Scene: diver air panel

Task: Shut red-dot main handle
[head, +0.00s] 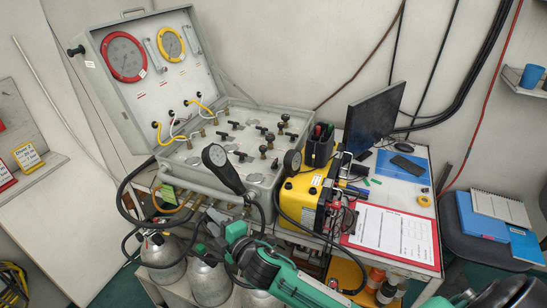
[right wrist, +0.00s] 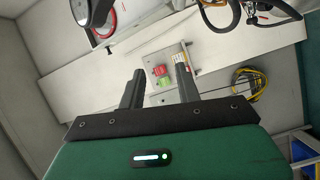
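The grey air panel box (head: 112,38) stands open on the bench. Its deck carries several small black-handled valves (head: 285,118) and knobs on brass stems. I cannot make out a red dot on any handle, so I cannot tell which is the main one. My right gripper (head: 214,222) is in front of the panel's near edge, low over the cylinders, and apart from the deck valves. In the right wrist view its two dark fingers (right wrist: 160,88) are spread with nothing between them. My left gripper is not in view.
Grey cylinders (head: 209,282) stand below the panel. A yellow unit (head: 302,197), a monitor (head: 374,112) and a red clipboard (head: 395,235) are to the right. Hoses hang at the left front. Small signs (right wrist: 162,76) show beyond the fingers.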

